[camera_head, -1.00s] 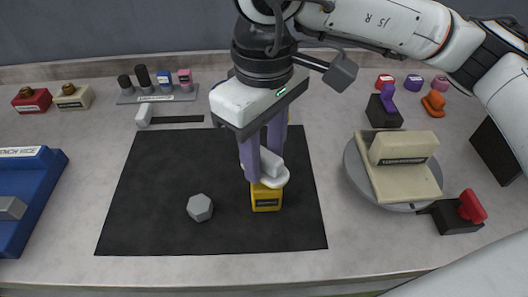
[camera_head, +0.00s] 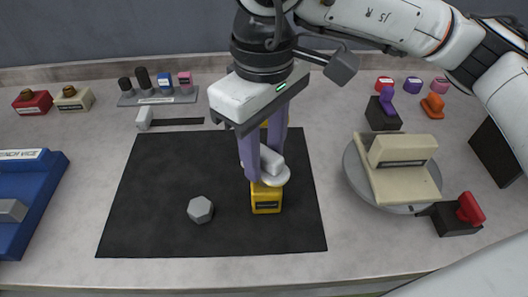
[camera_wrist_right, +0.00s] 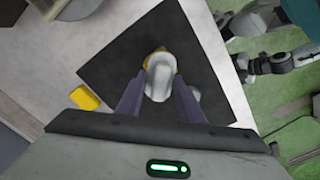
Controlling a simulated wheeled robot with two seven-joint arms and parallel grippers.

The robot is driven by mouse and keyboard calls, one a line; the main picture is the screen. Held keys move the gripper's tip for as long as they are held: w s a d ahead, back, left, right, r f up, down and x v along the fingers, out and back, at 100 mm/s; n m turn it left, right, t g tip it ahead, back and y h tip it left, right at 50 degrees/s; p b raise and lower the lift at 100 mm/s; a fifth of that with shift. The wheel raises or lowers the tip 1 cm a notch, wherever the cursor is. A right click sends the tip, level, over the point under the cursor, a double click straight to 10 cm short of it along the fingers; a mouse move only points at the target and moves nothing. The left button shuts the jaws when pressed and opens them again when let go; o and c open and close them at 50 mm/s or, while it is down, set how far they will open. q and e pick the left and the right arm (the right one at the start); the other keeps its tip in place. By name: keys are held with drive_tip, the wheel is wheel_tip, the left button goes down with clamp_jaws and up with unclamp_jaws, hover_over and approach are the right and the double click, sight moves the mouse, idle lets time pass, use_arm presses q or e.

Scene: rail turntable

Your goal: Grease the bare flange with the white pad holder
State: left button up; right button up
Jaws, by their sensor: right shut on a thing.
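My right gripper (camera_head: 262,172) is shut on the white pad holder (camera_head: 272,160). It holds the holder upright by its handle, oval foot down, over the yellow block (camera_head: 266,203) with a dark label on the black mat. I cannot tell whether foot and block touch. In the right wrist view, the holder (camera_wrist_right: 159,78) sits between the fingers and hides most of that block. The cream angled part (camera_head: 404,181) with its raised labelled flange (camera_head: 402,149) rests on the round grey turntable (camera_head: 352,172) at right. I cannot make out grease on it. My left gripper is not in view.
A grey hex nut (camera_head: 200,209) lies on the black mat (camera_head: 150,220). A second yellow block (camera_wrist_right: 85,97) sits off the mat. A red-handled clamp (camera_head: 468,212) and a purple-handled one (camera_head: 385,108) flank the turntable. A blue vice (camera_head: 40,190) stands at left.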

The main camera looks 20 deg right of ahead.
sight(264, 150)
drive_tip(key=shift+r+p, duration=1.2)
drive_tip(key=shift+r, duration=1.65)
